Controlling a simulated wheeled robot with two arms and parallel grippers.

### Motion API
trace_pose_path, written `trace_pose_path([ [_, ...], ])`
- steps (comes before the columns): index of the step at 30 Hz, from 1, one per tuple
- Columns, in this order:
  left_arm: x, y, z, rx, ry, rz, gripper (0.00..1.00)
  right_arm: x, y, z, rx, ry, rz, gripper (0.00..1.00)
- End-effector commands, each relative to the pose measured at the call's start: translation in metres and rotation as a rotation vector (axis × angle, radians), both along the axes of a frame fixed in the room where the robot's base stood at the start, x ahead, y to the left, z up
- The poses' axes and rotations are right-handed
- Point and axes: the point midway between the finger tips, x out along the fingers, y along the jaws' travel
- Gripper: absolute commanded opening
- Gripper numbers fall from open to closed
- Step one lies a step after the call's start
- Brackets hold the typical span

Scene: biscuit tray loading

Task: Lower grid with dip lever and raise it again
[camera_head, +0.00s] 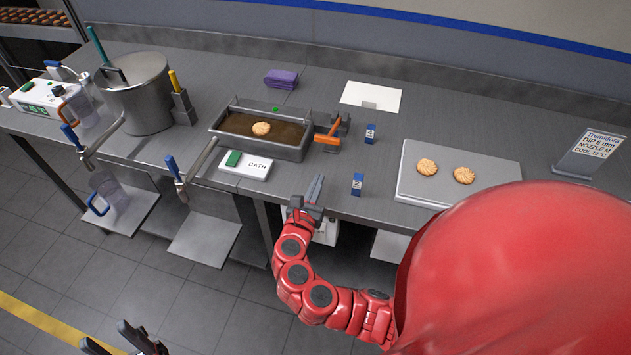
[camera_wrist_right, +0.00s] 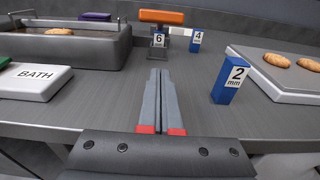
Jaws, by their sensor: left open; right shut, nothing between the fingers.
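The dip lever's orange handle (camera_head: 328,140) sticks out at the right end of the metal bath (camera_head: 285,151). It also shows in the wrist view (camera_wrist_right: 161,17), above a mount with a "6" label. The bath holds brown coating with one biscuit (camera_head: 261,128) in it. The grid under the biscuit cannot be made out. My right gripper (camera_head: 317,190) is shut and empty at the table's front edge, in front of the lever and apart from it; its fingers (camera_wrist_right: 160,100) point toward the mount. My left gripper (camera_head: 112,346) is open and empty, low at the bottom left.
A "2 mm" block (camera_wrist_right: 229,85) stands right of my right fingers, a "4" block (camera_wrist_right: 196,38) farther back. A white BATH box (camera_head: 246,165) sits before the bath. A tray with two biscuits (camera_head: 412,183) lies right; a steel pot (camera_head: 140,98) stands left.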

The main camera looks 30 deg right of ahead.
Motion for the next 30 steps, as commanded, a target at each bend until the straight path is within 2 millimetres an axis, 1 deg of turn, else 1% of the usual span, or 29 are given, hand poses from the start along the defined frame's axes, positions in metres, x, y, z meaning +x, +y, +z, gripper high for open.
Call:
trace_pose_path([
  [1,0.0,0.0,0.007,0.0,0.0,0.0,0.5,0.007,-0.01,0.003,0.002,0.0,-0.008,0.0],
  [3,0.0,0.0,0.012,0.0,0.0,0.0,0.5,0.017,-0.022,0.002,0.002,0.001,-0.009,0.0],
  [8,0.0,0.0,0.02,0.0,0.0,0.0,0.5,0.038,-0.047,-0.001,0.002,-0.001,-0.008,0.0],
  [9,0.0,0.0,0.025,0.0,0.0,0.0,0.5,0.042,-0.049,0.004,0.005,-0.002,-0.002,0.0],
  [12,0.0,0.0,0.034,0.0,0.0,0.0,0.5,0.044,-0.052,0.019,0.004,-0.003,0.001,0.0],
  [16,0.0,0.0,0.039,0.0,0.0,0.0,0.5,0.046,-0.055,0.029,0.002,-0.001,-0.001,0.0],
  [20,0.0,0.0,0.04,0.0,0.0,0.0,0.5,0.048,-0.056,0.033,0.001,0.001,0.0,0.0],
  [30,0.0,0.0,0.04,0.0,0.0,0.0,0.5,0.048,-0.055,0.033,0.001,0.001,0.001,0.0],
])
